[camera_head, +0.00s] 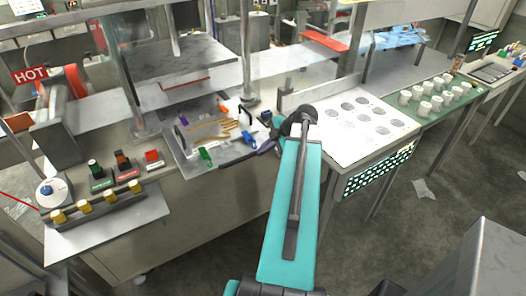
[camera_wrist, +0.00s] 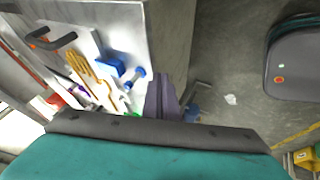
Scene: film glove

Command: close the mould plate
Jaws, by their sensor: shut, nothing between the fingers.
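The mould plate (camera_head: 182,148) is a flat grey plate on the bench under the press, with an orange-yellow hand-shaped piece (camera_head: 215,128) on it. In the wrist view the hand shape (camera_wrist: 90,80) shows, with a dark handle (camera_wrist: 52,41) beside it. Blue parts (camera_head: 249,138) and a green part (camera_head: 205,155) sit along its edge. My gripper (camera_wrist: 168,95) is shut and empty, with purple-grey fingers beside the plate's edge. In the head view my teal arm reaches to the right of the plate, and the fingers are partly hidden. Whether a hinged upper half exists is unclear.
A grey press slab (camera_head: 165,65) hangs above the plate between upright posts. A white table (camera_head: 345,150) with round discs stands to the right. Push buttons (camera_head: 122,160) and a rack of yellow-capped pieces (camera_head: 100,205) are at the left. Open floor lies to the right.

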